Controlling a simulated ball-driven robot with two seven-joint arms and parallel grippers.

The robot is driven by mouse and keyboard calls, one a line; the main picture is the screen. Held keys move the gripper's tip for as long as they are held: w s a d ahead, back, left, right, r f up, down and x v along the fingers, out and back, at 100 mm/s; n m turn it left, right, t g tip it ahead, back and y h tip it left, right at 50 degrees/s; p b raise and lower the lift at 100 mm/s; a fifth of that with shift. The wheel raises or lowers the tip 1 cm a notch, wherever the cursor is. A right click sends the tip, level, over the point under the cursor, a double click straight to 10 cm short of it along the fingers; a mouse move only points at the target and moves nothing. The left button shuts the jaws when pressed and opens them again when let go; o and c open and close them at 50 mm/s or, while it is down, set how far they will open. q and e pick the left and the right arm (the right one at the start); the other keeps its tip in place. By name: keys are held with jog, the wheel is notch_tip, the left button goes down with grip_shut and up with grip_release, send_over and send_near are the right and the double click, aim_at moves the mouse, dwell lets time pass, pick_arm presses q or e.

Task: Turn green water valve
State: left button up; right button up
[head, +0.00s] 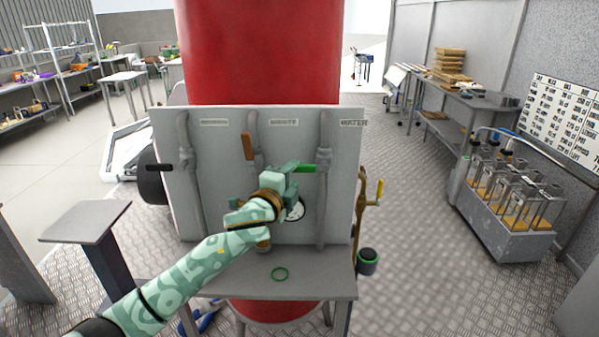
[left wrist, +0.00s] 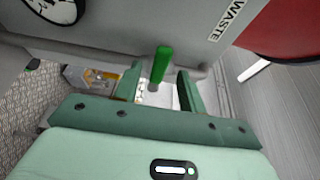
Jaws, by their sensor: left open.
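The green valve handle (head: 306,169) sticks out to the left from the rightmost pipe (head: 324,200) on the grey upright panel (head: 222,215). My left gripper (head: 291,172) is in front of the panel at the handle's left end and partly covers it. In the left wrist view the green handle (left wrist: 162,62) shows between the two open fingers (left wrist: 157,84), with a gap on each side. I cannot tell whether a finger touches it. My right gripper is not in view.
A round gauge (head: 297,210) is behind my arm. A large red tank (head: 262,50) stands behind the panel.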

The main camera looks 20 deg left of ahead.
aim_at(298, 170)
pick_arm(q)
jog(key=w, duration=0.4)
jog(key=shift+w+d+b, duration=0.25)
jog(key=shift+w+b, duration=0.1)
jog(key=shift+b, duration=0.05)
